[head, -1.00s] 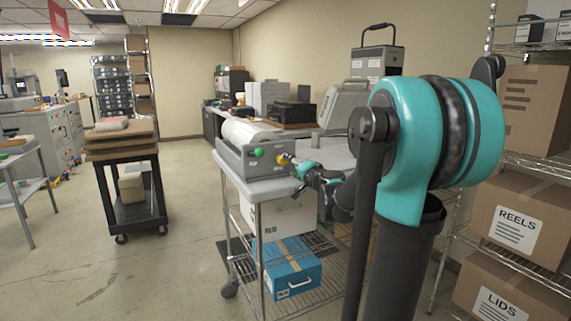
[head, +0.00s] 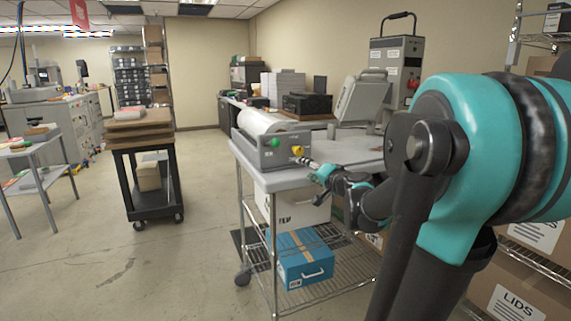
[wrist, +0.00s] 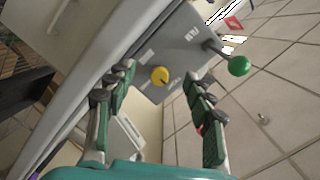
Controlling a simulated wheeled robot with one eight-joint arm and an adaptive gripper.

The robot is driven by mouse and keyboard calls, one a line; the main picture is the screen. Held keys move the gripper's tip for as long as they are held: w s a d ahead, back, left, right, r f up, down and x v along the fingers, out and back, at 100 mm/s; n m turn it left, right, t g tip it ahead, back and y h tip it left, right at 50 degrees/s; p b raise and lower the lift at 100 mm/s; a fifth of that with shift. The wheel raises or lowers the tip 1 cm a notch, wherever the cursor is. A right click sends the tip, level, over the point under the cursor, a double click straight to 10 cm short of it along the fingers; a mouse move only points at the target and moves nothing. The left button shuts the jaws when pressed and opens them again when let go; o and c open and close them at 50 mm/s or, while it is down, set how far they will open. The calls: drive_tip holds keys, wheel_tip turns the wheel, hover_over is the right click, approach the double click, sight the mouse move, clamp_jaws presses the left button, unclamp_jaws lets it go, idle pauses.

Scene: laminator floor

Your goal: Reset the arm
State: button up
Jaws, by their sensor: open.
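My gripper (head: 316,168) is in front of the grey laminator (head: 262,150), near its yellow knob (head: 297,150). In the wrist view my gripper (wrist: 160,85) has its two fingers spread wide with nothing between them. The yellow knob (wrist: 159,76) shows beyond the fingertips, in the gap between them. A green knob (wrist: 239,65) on a short stem is to the right of the fingers. In the head view the green knob (head: 275,143) is at the left of the laminator's end face. I cannot tell whether any finger touches the yellow knob.
The laminator stands on a wire-shelf cart (head: 290,180) with a blue box (head: 303,262) below. A black cart (head: 143,145) with stacked boards stands left. Boxes on shelving (head: 520,306) are close at right. The floor between the carts is clear.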

drive_tip(key=s+a+f+n+g, duration=0.3)
drive_tip(key=s+f, duration=0.4)
drive_tip(key=f, duration=0.1)
drive_tip(key=s+a+f+n+g, duration=0.2)
drive_tip(key=s+f+n+g, duration=0.15)
drive_tip(key=s+f, duration=0.4)
drive_tip(key=s+d+f+g+h, duration=0.2)
drive_tip(key=s+d+f+h, duration=0.1)
drive_tip(key=s+f, duration=0.3)
drive_tip(key=s+d+f+g+h, duration=0.2)
drive_tip(key=s+d+f+h, duration=0.1)
drive_tip(key=s+d+f, duration=0.2)
wheel_tip(320, 180, down, 2)
drive_tip(key=s, duration=0.3)
drive_tip(key=shift+n+g, duration=0.35)
